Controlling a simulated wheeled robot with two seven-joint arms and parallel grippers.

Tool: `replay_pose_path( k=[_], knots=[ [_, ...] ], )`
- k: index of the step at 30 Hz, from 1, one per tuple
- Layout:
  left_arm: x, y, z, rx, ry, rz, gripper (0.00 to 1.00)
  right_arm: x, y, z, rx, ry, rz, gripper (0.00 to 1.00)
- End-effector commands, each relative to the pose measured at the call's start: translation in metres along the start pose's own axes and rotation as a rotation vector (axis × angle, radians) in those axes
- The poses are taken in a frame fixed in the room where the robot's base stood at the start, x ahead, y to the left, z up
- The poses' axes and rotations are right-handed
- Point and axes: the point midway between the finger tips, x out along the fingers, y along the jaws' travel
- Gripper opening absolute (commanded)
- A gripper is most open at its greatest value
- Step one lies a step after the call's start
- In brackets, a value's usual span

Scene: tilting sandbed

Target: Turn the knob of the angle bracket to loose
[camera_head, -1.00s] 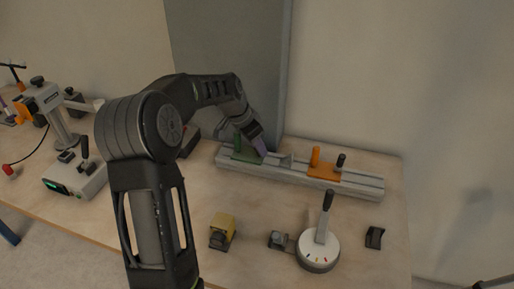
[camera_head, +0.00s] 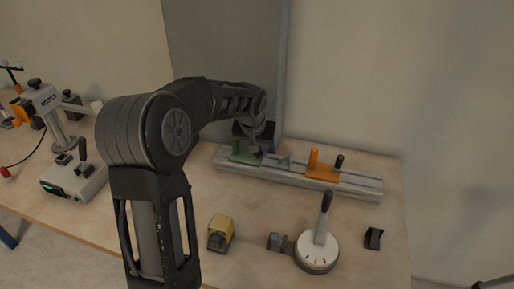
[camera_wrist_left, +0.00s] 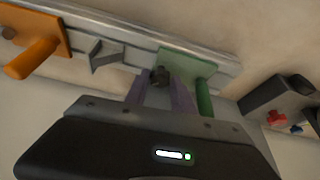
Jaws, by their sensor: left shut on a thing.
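A green plate (camera_head: 243,158) with an upright green post sits on the left part of a long metal rail (camera_head: 345,189). The plate (camera_wrist_left: 190,60) also shows in the left wrist view, with its green post (camera_wrist_left: 204,98) and a black knob (camera_wrist_left: 160,76). My left gripper (camera_head: 256,152) reaches down over the plate. In the left wrist view, its purple fingers (camera_wrist_left: 161,84) are shut on the black knob, beside the post. The knob's setting cannot be read. A small grey angled piece (camera_wrist_left: 106,53) stands on the rail, apart from the fingers. My right gripper is not in view.
An orange plate (camera_head: 322,173) with an orange post and black knob sits on the rail's right half. A white round dial with a lever (camera_head: 317,256), a yellow-black block (camera_head: 221,232) and small dark pieces stand in front. A lever box (camera_head: 72,182) stands left.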

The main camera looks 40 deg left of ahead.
Motion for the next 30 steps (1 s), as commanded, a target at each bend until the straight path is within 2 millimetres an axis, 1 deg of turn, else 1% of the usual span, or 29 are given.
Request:
replay_pose_path(
  k=[14, 15, 22, 23, 30],
  knots=[
    [-0.0001, 0.0002, -0.0002, -0.021, 0.000, -0.008, 0.00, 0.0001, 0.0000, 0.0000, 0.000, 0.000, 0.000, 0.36],
    [-0.0001, 0.0002, -0.0002, -0.020, 0.000, -0.008, 0.32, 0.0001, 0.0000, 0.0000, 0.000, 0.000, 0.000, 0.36],
    [0.0000, 0.0002, 0.0000, -0.020, -0.001, -0.008, 0.51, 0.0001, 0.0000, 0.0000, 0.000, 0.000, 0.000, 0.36],
    [0.0000, 0.0002, 0.0000, -0.020, -0.001, -0.008, 0.52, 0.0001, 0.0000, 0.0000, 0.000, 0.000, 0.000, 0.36],
    [-0.0005, 0.0003, 0.0000, -0.020, -0.001, -0.008, 0.52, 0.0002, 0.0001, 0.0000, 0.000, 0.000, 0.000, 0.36]
  ],
)
